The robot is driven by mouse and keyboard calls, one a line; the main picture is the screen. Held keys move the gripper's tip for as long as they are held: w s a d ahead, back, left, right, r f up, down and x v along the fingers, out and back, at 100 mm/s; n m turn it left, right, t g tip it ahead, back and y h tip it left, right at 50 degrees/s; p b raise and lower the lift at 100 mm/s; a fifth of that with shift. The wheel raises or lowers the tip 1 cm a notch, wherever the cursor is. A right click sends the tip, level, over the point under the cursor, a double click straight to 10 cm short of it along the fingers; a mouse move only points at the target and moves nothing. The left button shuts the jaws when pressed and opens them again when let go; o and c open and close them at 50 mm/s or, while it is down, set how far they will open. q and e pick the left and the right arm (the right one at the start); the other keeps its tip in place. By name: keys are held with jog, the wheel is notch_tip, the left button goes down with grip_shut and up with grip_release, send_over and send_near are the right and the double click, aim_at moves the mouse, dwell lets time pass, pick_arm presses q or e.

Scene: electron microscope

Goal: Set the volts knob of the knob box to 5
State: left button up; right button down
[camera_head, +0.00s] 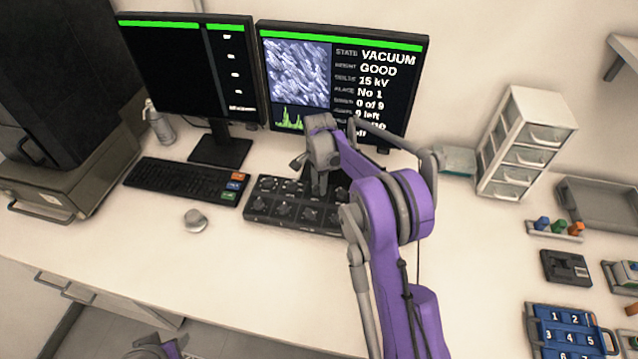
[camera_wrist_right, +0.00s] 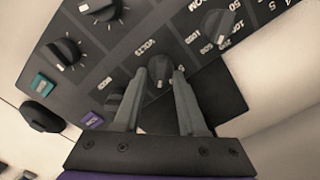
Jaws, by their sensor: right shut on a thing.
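The knob box (camera_head: 262,207) is a dark panel with several black knobs, on the desk in front of the monitors. The volts knob (camera_wrist_right: 160,68) shows in the right wrist view, beside its VOLTS label. My right gripper (camera_wrist_right: 158,80) has one finger on each side of this knob and is shut on it. In the head view my right gripper (camera_head: 318,188) reaches down onto the box and hides part of it. The knob's pointer setting is not readable. The right monitor (camera_head: 300,75) reads 15 kV. My left gripper's fingers are not visible.
Neighbouring knobs (camera_wrist_right: 63,52) sit close around the fingers. A keyboard (camera_head: 180,180) and a small round grey thing (camera_head: 195,220) lie to the left. White drawers (camera_head: 525,140), a grey tray (camera_head: 605,203) and a blue numbered holder (camera_head: 568,330) stand right. The front desk is clear.

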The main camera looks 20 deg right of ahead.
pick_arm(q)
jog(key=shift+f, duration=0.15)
pick_arm(e)
jog(key=shift+n, duration=0.3)
jog(key=n+b, duration=0.1)
jog(key=n, duration=0.2)
jog(key=shift+w, duration=0.1)
jog(key=n, duration=0.2)
jog(key=n+b, duration=0.1)
jog(key=n, duration=0.2)
jog(key=shift+w+a, duration=0.15)
jog(key=n+b, duration=0.1)
jog(key=n, duration=0.3)
jog(key=shift+w+a, duration=0.1)
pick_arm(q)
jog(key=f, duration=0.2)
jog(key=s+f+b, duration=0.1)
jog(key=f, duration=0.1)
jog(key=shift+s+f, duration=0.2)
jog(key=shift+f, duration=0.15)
pick_arm(e)
jog(key=n, duration=0.5)
jog(key=shift+a, duration=0.15)
jog(key=shift+n, duration=0.3)
jog(key=shift+c, duration=2.3)
grip_release()
jog(key=shift+r, duration=0.1)
